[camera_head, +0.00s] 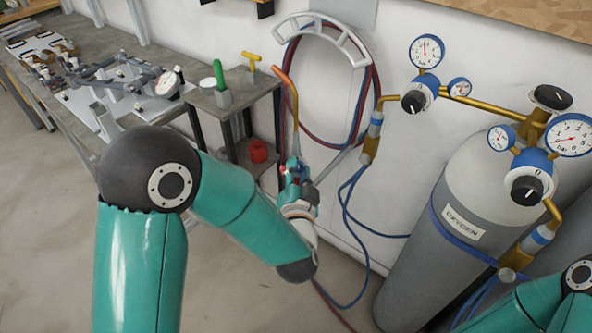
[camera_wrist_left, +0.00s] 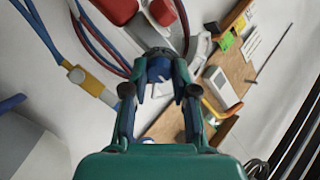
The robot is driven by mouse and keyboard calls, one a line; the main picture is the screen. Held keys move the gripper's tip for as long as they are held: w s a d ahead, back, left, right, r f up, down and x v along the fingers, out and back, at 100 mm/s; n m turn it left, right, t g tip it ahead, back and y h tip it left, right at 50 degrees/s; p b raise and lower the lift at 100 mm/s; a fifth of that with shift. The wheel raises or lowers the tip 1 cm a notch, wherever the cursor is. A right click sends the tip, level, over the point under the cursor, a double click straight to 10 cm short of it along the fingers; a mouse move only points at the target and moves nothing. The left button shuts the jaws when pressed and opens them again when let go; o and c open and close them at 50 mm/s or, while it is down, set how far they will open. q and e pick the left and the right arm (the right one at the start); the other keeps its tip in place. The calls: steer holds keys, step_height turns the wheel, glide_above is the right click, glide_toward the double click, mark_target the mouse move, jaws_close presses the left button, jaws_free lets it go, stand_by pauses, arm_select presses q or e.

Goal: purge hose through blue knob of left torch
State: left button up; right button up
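The left torch (camera_head: 296,139) is upright in front of the wall, its bent copper-coloured tip at the top. My left gripper (camera_head: 294,177) reaches up to the torch's lower body from below, at the end of my left arm. In the left wrist view, a blue knob (camera_wrist_left: 160,72) lies between the fingertips of my left gripper (camera_wrist_left: 161,84). The fingers curve in on both sides and look shut on it. The torch behind the knob is partly hidden by the fingers. My right gripper is out of view; only part of my right arm shows at the lower right.
Red and blue hoses (camera_head: 375,110) hang on a white wall holder (camera_head: 322,34) behind the torch. The grey oxygen cylinder (camera_head: 450,220) with gauges stands on the right. A small side table (camera_head: 235,98) and a long workbench (camera_head: 85,92) stand on the left. Floor space is free front left.

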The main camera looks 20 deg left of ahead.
arm_select(q)
steer(key=o, duration=0.4)
steer(key=v, duration=0.7)
steer(key=shift+s, duration=0.2)
